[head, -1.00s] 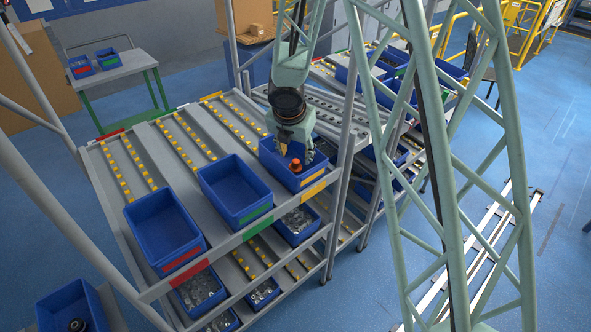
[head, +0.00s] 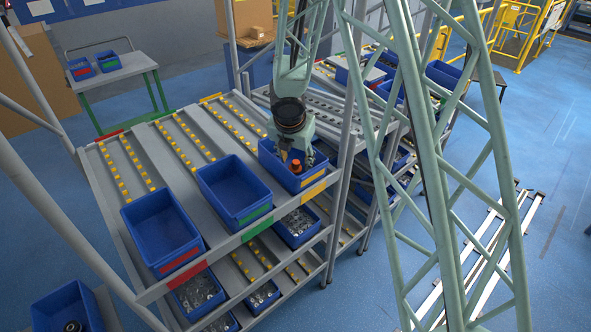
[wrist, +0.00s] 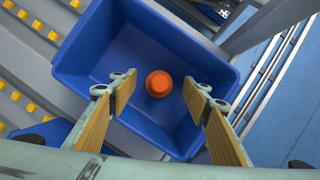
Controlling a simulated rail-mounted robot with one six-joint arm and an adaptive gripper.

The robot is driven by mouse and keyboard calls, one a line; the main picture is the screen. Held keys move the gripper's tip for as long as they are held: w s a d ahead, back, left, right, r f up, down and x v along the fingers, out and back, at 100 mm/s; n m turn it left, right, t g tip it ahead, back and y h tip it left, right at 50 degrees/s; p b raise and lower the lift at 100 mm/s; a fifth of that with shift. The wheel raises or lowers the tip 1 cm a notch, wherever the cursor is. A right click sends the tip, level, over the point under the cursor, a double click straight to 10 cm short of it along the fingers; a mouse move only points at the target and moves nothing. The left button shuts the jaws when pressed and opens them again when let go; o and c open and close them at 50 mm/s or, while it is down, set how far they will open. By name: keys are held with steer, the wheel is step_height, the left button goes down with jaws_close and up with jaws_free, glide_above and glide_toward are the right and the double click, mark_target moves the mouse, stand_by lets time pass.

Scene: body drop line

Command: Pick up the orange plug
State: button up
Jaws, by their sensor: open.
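The orange plug (head: 296,166) sits in a blue bin (head: 314,183) with a yellow label on the top rack level. In the wrist view the plug (wrist: 159,84) shows as a round orange cap near the middle of the bin (wrist: 90,62). My gripper (wrist: 160,88) is open, its two wood-coloured finger pads on either side of the plug in the picture, with gaps on both sides. In the head view my gripper (head: 296,158) reaches down into the bin from above. I cannot tell how far the fingertips are above the plug.
Two empty blue bins stand to the left, one with a green label (head: 236,192) and one with a red label (head: 163,232). Bins of metal parts (head: 298,227) sit on the level below. A grey rack post (head: 345,140) stands close to the right of the plug's bin.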

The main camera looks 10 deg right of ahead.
steer(key=shift+x, duration=1.05)
steer(key=c, duration=0.8)
